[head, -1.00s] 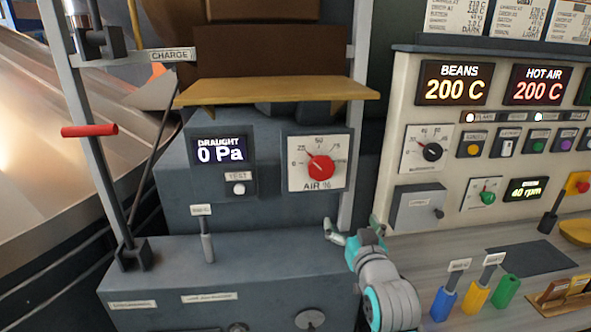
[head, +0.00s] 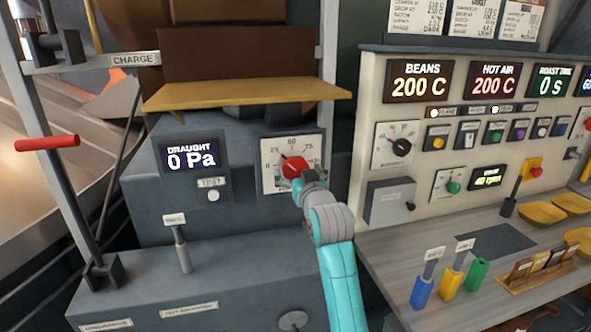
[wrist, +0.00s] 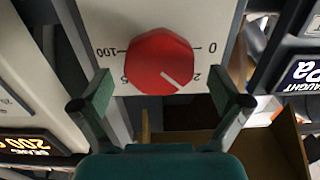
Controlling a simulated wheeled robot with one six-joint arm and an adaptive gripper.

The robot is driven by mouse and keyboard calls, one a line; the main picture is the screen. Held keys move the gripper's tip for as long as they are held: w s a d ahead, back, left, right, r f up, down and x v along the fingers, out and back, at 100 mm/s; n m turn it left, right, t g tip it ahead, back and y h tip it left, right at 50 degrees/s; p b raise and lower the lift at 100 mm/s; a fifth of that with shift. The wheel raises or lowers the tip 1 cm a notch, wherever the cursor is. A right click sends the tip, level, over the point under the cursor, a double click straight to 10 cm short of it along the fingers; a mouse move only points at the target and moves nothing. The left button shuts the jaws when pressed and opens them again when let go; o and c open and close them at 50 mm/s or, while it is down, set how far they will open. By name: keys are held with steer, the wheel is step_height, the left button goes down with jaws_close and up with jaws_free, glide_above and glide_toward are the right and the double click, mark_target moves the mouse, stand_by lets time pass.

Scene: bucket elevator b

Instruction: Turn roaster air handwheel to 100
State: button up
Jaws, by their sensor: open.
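The red air handwheel (head: 294,167) sits on a white dial plate (head: 268,180) marked from 0 to 100. In the head view my gripper (head: 308,182) is at the wheel's lower right and hides part of the dial. In the wrist view the red knob (wrist: 160,62) appears upside down, with its white pointer line toward the 25 side, between 0 and the middle. My gripper's two fingers (wrist: 160,98) are spread apart on either side of the knob, just short of it, with gaps on both sides. Nothing is held.
A draught display (head: 192,160) reading 0 Pa is left of the dial. A yellow ledge (head: 245,93) juts out above it. The control panel (head: 375,100) stands at right, with a grey box (head: 390,203) nearby. A lever (head: 181,248) rises at lower left.

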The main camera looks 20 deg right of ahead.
steer(key=shift+w, duration=0.9)
steer(key=c, duration=1.2)
steer(key=shift+o, duration=0.2)
